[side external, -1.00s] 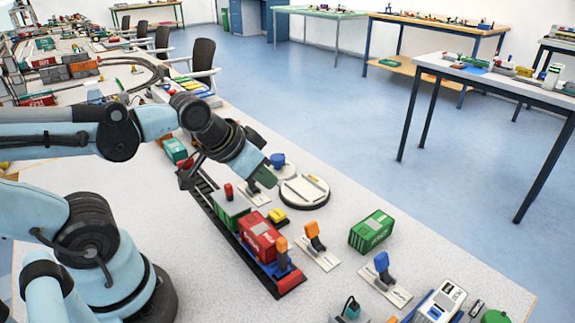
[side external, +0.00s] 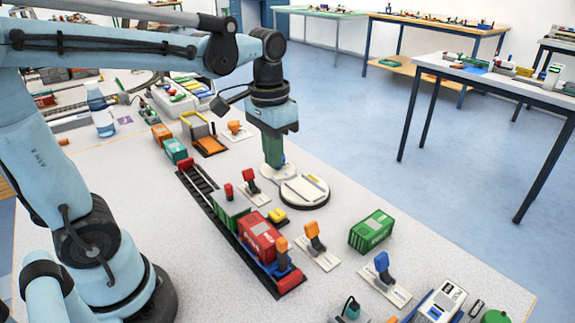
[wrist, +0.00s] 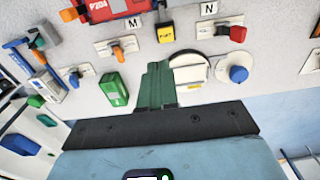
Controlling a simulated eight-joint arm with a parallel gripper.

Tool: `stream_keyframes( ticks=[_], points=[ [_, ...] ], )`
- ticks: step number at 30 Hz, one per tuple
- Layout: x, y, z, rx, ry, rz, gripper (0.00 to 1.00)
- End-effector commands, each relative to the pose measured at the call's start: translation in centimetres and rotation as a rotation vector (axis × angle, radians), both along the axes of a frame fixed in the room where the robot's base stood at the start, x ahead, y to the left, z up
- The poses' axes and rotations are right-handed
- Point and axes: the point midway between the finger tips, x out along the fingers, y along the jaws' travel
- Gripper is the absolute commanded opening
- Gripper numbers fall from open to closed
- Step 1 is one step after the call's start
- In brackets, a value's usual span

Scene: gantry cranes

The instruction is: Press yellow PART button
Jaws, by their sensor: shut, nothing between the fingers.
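The yellow PART button (side external: 277,214) sits on the table between the train track and the round white turntable (side external: 304,190). In the wrist view the yellow button (wrist: 166,34) shows its label and is uncovered, beyond my fingertips. My gripper (side external: 274,162) points straight down beside the turntable, behind the button in the side view, and is not touching the button. In the wrist view its green fingers (wrist: 157,68) are together and empty, partly overlapping the turntable's edge. The height of the fingertips above the table is hard to tell.
A red container (side external: 260,236) stands on the track wagon in front of the button. A red lever (side external: 250,180), an orange lever (side external: 315,236) and a blue lever (side external: 383,265) stand nearby. A green container (side external: 371,231) lies to the right. The blue knob (wrist: 238,74) is beside the turntable.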

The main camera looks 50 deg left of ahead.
Motion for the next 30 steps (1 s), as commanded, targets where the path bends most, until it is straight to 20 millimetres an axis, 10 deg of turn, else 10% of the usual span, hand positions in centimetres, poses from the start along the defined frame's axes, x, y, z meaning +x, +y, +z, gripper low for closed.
stream_keyframes(
  ticks=[17,30],
  points=[
    [0.2,0.1,-0.2,-0.002,0.035,0.0,0.0],
    [0.3,0.1,-5.5,-0.002,0.034,0.0,0.0]
  ],
)
